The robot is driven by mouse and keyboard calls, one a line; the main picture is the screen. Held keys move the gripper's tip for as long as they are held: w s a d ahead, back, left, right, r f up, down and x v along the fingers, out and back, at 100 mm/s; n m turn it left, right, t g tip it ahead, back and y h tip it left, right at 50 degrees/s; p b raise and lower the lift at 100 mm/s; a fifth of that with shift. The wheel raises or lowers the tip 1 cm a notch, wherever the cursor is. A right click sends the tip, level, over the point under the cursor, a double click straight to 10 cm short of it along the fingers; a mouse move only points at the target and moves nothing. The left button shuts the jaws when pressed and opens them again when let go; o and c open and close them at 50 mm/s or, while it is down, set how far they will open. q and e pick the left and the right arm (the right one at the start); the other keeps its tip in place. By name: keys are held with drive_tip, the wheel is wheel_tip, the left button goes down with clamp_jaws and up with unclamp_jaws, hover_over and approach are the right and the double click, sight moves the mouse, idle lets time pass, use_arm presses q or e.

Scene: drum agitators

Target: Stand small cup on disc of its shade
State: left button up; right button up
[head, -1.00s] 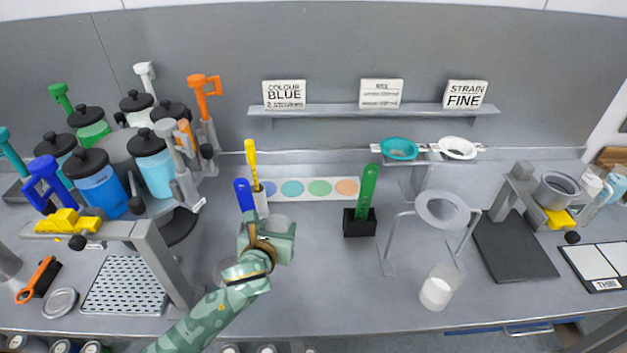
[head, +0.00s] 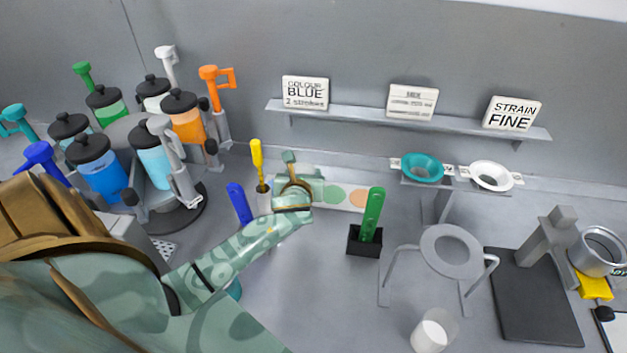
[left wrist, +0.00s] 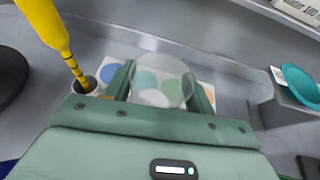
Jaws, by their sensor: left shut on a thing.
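My left gripper (head: 299,180) is over the left part of the white disc strip (head: 312,205) at the back of the bench. In the left wrist view its fingers (left wrist: 160,85) are shut on a small clear cup (left wrist: 172,68). The cup's bottom looks pale; I cannot tell its shade. The blue disc (left wrist: 110,75) shows left of the cup, and the teal disc (left wrist: 145,78) shows through it. The green disc (head: 334,195) and orange disc (head: 357,198) lie to the right. I cannot tell whether the cup touches the strip. My right gripper is not in view.
A yellow-handled tool (head: 257,160) stands in a holder close left of the gripper. A green paddle (head: 372,215) stands in a black block to the right. A grey ring stand (head: 450,250) and a cup with white contents (head: 433,332) are farther right. Coloured drums stand left.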

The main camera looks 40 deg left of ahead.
sight(307, 172)
use_arm(q)
drive_tip(key=x, duration=0.3)
drive_tip(key=b+x, duration=0.1)
drive_tip(key=x, duration=0.1)
drive_tip(key=shift+w+d+f, duration=0.15)
drive_tip(key=shift+w+f, duration=0.1)
drive_tip(key=w+f+b, duration=0.1)
drive_tip(key=f, duration=0.2)
drive_tip(key=w+a+f+b, duration=0.1)
drive_tip(key=w+f+b, duration=0.1)
drive_tip(key=f, duration=0.1)
drive_tip(key=w+a+f+b, duration=0.1)
drive_tip(key=f, duration=0.2)
drive_tip(key=shift+w+b, duration=0.15)
drive_tip(key=shift+b, duration=0.2)
drive_tip(key=shift+r, duration=0.15)
drive_tip(key=o, duration=1)
